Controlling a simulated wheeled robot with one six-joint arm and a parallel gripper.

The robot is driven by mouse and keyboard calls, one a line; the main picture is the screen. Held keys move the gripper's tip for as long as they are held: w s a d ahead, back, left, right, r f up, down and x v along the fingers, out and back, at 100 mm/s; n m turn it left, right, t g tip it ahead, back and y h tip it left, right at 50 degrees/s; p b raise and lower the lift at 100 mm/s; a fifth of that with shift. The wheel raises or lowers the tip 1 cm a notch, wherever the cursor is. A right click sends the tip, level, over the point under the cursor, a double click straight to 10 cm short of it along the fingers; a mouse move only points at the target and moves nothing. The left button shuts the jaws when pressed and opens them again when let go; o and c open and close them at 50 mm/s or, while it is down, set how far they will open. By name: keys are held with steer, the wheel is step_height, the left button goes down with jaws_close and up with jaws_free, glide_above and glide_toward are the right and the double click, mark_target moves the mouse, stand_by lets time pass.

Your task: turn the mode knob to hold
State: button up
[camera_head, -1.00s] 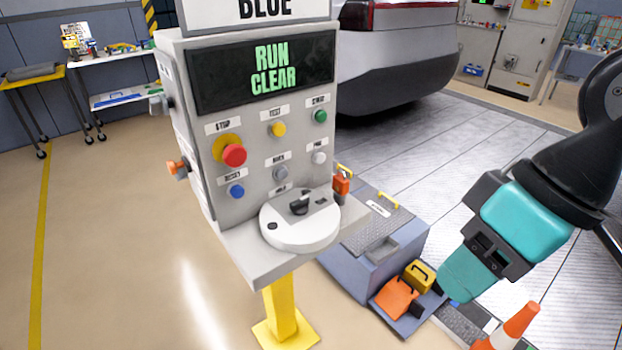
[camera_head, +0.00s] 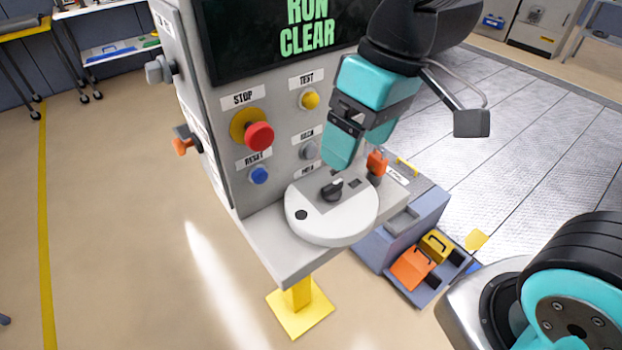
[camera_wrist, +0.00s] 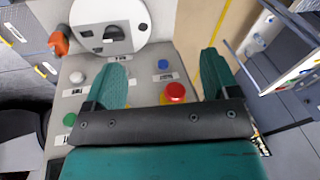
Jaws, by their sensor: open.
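The mode knob (camera_head: 332,189) is a small black knob on a round white plate (camera_head: 335,225) on the console's shelf. In the wrist view the knob (camera_wrist: 114,33) shows at the upper left, beyond the fingers. My gripper (camera_head: 340,160) is in front of the console panel, just above and behind the knob, apart from it as far as I can tell. In the wrist view my gripper (camera_wrist: 160,80) is open, with its two teal fingers spread and nothing between them but the panel behind. The knob's small labels are too small to read.
The panel holds a red stop button (camera_head: 259,137), a yellow test button (camera_head: 310,99), a blue reset button (camera_head: 259,175) and a grey button (camera_head: 310,150). An orange part (camera_head: 377,163) stands right of the plate. The screen (camera_head: 280,35) reads RUN CLEAR.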

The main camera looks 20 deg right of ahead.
mark_target(332, 185)
steer(key=w+d+f+m+h+b, duration=0.1)
steer(key=w+f, duration=0.1)
steer(key=w, duration=0.4)
steer(key=w+d+f+m+h+b, duration=0.1)
steer(key=w+d+f+h, duration=0.1)
steer(key=w, duration=0.5)
steer(key=f, duration=0.5)
steer(key=f+p, duration=0.1)
steer(key=f, duration=1.1)
steer(key=shift+s+a+p, duration=0.15)
steer(key=shift+s+p, duration=0.1)
steer(key=shift+p, duration=0.1)
steer(key=c, duration=1.3)
